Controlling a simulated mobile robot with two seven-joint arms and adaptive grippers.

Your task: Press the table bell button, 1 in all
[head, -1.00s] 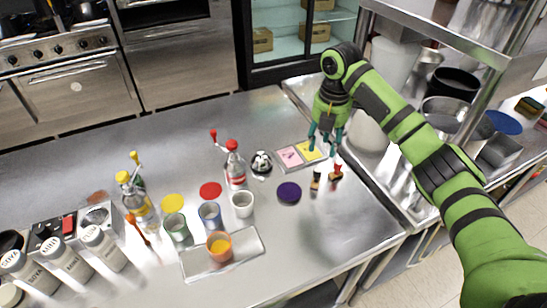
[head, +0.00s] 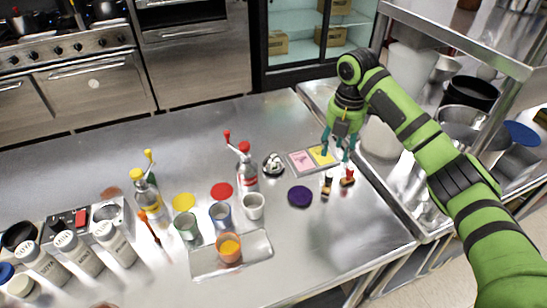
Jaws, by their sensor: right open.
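A small shiny dome with dark and light patches, which looks like the table bell (head: 273,164), stands on the steel counter between the red-capped bottle and the tray of cards. Its button is too small to make out. My right gripper (head: 336,156) is open, pointing down, with nothing between its fingers. It is over or just behind the yellow card, to the right of the bell and apart from it. My left gripper is not in view.
The card tray (head: 299,172) lies right of the bell. The red-capped bottle (head: 246,170) stands close on its left. A purple disc (head: 299,196) and two small bottles (head: 347,178) are in front. Cups, an orange drink and shakers fill the left. The counter behind the bell is clear.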

